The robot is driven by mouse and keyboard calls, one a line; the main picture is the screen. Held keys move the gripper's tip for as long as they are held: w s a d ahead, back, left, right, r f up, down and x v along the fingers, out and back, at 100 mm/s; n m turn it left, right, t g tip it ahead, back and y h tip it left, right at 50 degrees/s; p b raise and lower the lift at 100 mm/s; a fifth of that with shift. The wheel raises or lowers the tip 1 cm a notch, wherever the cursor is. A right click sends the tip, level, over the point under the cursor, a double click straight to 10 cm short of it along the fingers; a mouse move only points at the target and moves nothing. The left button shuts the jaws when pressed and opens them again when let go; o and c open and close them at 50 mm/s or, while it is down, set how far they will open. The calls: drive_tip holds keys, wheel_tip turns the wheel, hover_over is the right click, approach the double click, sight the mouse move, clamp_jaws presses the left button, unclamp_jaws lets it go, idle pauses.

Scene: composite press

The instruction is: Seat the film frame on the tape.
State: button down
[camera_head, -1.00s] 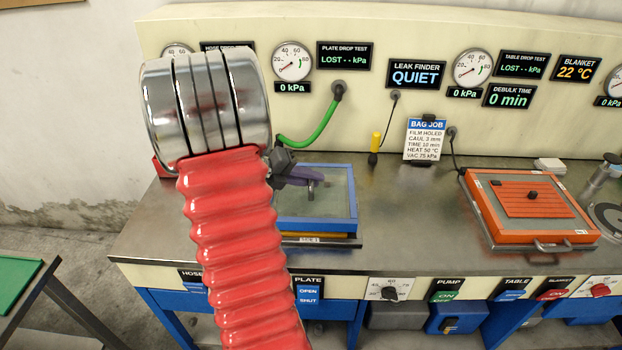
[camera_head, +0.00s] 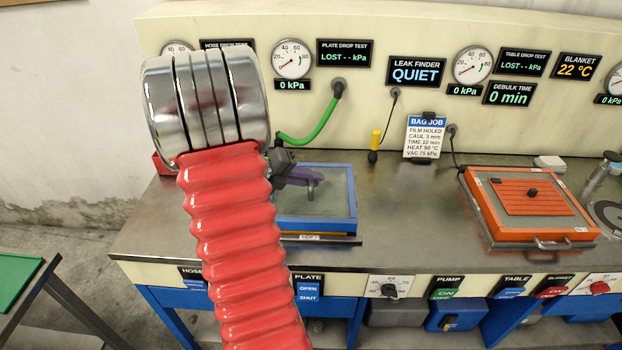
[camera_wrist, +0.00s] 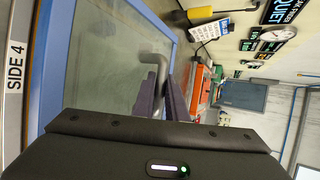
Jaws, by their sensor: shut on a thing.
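The film frame (camera_head: 356,205) is a blue square frame with clear greenish film and a grey bar handle. In the head view it lies level over the plate at the left of the bench. My gripper (camera_head: 310,182) is shut on the handle, its purple fingers on either side of it. The wrist view shows the handle (camera_wrist: 157,68) between the fingers (camera_wrist: 163,98) and the blue frame edge (camera_wrist: 66,45). A thin yellow-tan strip, perhaps the tape (camera_head: 345,237), shows below the near edge. I cannot tell whether the frame touches it. My arm hides the frame's left side.
An orange heated box (camera_head: 532,205) with a handle stands to the right on the metal bench (camera_head: 410,220). A green hose (camera_head: 322,125) hangs behind the frame. A yellow probe (camera_head: 375,142) and the job card (camera_head: 425,138) are at the back. Bench between frame and box is clear.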

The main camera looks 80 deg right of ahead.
drive_tip(key=shift+f, duration=0.1)
idle(0.3)
drive_tip(key=c, duration=1.7)
unclamp_jaws()
drive_tip(key=shift+f, duration=0.1)
drive_tip(key=shift+w+a, duration=0.15)
drive_tip(key=v, duration=1.3)
drive_tip(key=shift+w+r, duration=0.1)
drive_tip(key=shift+r, duration=0.25)
